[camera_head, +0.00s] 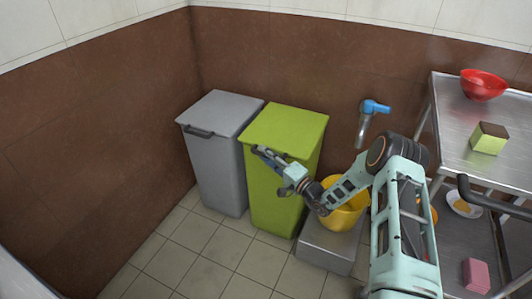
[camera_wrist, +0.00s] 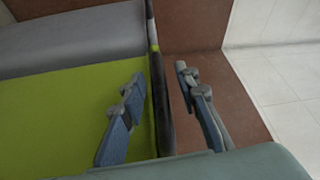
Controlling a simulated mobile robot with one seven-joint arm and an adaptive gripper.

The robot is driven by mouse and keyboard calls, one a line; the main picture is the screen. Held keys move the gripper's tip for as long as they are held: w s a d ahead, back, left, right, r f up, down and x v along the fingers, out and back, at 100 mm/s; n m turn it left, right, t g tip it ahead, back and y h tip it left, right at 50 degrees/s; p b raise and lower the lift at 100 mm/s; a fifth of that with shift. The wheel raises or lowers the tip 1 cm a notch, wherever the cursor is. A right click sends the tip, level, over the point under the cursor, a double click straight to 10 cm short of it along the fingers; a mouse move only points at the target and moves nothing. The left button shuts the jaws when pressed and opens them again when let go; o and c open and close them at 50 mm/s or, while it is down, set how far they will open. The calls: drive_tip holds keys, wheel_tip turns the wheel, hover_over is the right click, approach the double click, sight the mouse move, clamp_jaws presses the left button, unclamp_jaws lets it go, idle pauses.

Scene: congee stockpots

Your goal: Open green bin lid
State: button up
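The green bin (camera_head: 280,165) stands against the back wall with its green lid (camera_head: 285,125) down. My gripper (camera_head: 268,156) is at the lid's front edge. In the wrist view my gripper (camera_wrist: 160,76) is open, one finger over the green lid (camera_wrist: 60,110) and the other out past its front edge. A dark bar (camera_wrist: 160,100), which looks like the lid's handle, runs between the fingers. Neither finger clearly touches it. In the head view my gripper largely hides the handle.
A grey bin (camera_head: 215,155) with its lid shut stands close on the left. A yellow bucket (camera_head: 342,215) sits on a grey block (camera_head: 325,250) to the right, under a blue-handled tap (camera_head: 372,107). A metal table (camera_head: 455,125) holds a red bowl (camera_head: 483,85). Tiled floor in front is clear.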

clamp_jaws()
idle(0.4)
